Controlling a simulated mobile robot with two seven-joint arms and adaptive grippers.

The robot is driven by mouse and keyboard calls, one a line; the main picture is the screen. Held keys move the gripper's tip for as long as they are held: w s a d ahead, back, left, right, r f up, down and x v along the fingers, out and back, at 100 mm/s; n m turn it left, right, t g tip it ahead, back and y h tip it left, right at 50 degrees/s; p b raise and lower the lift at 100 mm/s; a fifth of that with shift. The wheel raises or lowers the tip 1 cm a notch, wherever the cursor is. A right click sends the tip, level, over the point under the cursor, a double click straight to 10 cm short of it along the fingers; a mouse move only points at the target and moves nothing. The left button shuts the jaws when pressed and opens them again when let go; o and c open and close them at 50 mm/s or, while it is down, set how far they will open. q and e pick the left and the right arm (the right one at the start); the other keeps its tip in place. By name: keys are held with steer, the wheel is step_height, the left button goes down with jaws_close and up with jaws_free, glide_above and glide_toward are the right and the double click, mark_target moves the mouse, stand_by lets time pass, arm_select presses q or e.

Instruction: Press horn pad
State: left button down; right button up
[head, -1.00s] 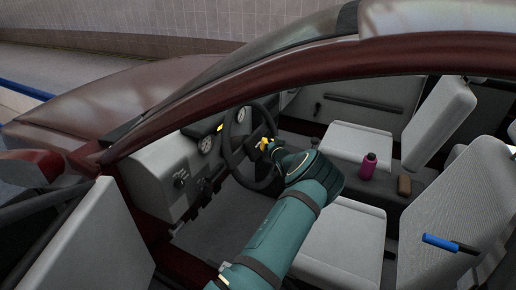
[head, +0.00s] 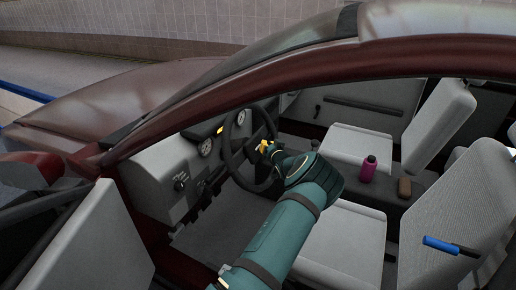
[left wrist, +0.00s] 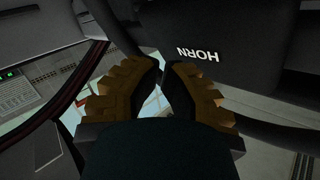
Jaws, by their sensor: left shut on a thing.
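The dark steering wheel (head: 227,152) stands in front of the driver's side of the dashboard. Its horn pad (left wrist: 240,40) fills the top of the left wrist view, with the white word HORN appearing upside down. My left gripper (head: 265,147) has yellow fingers and reaches in to the wheel's centre. In the left wrist view its fingertips (left wrist: 162,68) come close together at the pad's near edge, beside the lettering. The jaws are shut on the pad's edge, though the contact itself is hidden. My right gripper is not in view.
The car's dark red roof frame (head: 290,84) arches over my left arm. Light grey seats (head: 340,238) lie right of the arm. A blue-handled item (head: 441,243) is at lower right.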

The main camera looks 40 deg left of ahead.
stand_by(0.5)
arm_select(q)
steer(key=shift+s+a+f+b, duration=0.1)
steer(key=shift+a+f+b, duration=0.1)
steer(key=shift+a+b, duration=0.2)
steer(key=shift+s+a+f, duration=0.2)
steer(key=shift+a, duration=0.2)
stand_by(1.0)
steer(key=shift+w+d+r, duration=0.15)
steer(key=shift+d+r, duration=0.05)
steer(key=shift+d, duration=0.2)
steer(key=shift+w+d+r, duration=0.1)
steer(key=shift+d+r, duration=0.1)
steer(key=shift+d, duration=0.2)
steer(key=shift+p, duration=0.3)
steer(key=d, duration=0.1)
steer(key=w+d+r+p, duration=0.1)
steer(key=d, duration=0.1)
steer(key=d+r+p, duration=0.1)
steer(key=shift+w+d, duration=0.15)
steer(key=shift+w, duration=0.05)
